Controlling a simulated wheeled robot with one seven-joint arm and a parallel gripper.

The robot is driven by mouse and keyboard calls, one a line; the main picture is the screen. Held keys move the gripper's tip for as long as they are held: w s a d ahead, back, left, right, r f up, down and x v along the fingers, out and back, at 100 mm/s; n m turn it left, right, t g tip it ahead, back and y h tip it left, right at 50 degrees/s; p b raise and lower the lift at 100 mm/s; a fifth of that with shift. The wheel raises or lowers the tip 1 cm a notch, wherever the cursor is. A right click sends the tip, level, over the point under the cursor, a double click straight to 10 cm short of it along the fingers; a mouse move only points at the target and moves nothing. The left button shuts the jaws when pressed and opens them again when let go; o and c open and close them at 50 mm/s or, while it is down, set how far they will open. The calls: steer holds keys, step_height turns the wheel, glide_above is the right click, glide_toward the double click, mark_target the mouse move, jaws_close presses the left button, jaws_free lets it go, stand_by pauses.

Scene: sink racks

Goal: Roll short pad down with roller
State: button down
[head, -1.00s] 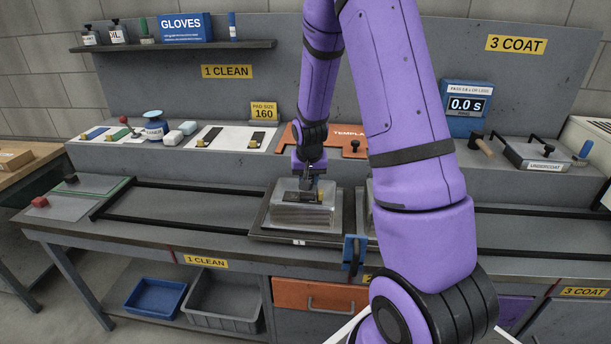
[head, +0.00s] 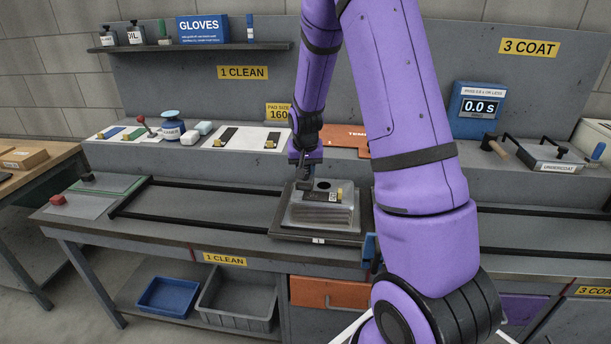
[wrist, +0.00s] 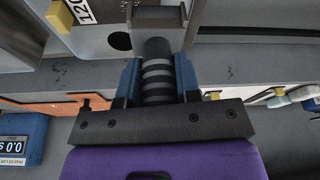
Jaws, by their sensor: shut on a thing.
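A metal sink (head: 322,217) stands upside down on a dark board on the bench. A short dark pad with a pale label and yellow end (head: 338,196) lies on its top, beside a dark round hole. The wrist view shows a "120" label and yellow tab (wrist: 60,16) at upper left. My gripper (head: 304,178) is at the back left of the sink top, left of the pad. In the wrist view its blue fingers are shut on a dark banded handle (wrist: 158,82), seemingly the roller's. A grey block hides its far end, so I cannot tell whether it touches the pad.
Black rails (head: 190,186) run along the bench left of the sink. Behind, a ledge holds white cards with pads (head: 238,138), a blue jar (head: 172,130) and a red-knobbed tool (head: 141,121). A timer reads 0.0 s (head: 480,107). Left rails are clear.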

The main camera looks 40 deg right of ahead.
steer(key=shift+w+r, duration=0.15)
steer(key=shift+r, duration=0.25)
steer(key=shift+a+r, duration=0.1)
steer(key=shift+r, duration=2.35)
